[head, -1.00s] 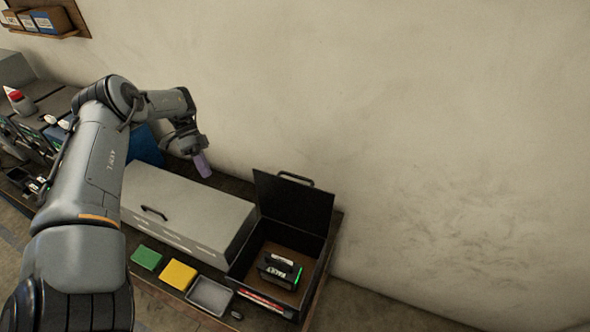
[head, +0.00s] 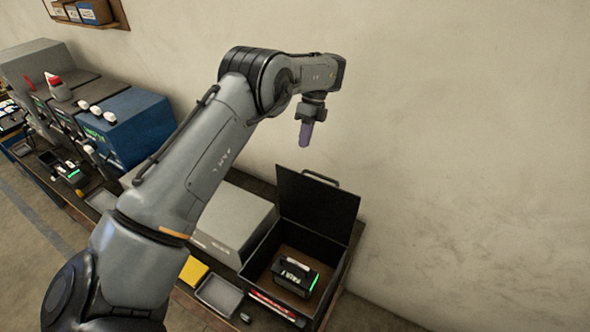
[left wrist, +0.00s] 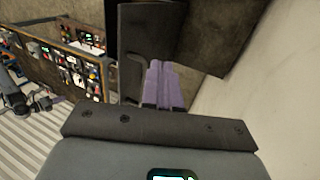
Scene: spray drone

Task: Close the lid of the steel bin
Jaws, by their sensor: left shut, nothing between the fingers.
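The steel bin (head: 333,296) is a dark open box at the right end of the bench. Its lid (head: 316,208) stands up at the back, with a bar handle (head: 321,178) along its top edge. A battery pack (head: 297,277) with a green light lies inside. My left gripper (head: 306,135) is shut and empty, its purple fingers pointing down above the lid, apart from it. In the left wrist view the purple fingers (left wrist: 164,86) are together beside a dark panel (left wrist: 150,40), apparently the lid. My right gripper is in neither current view.
A grey metal case (head: 240,215) stands left of the bin, partly behind my left arm. A yellow pad (head: 194,271) and a grey tray (head: 219,295) lie in front. A blue box (head: 135,125) stands farther left. The wall is close behind the bin.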

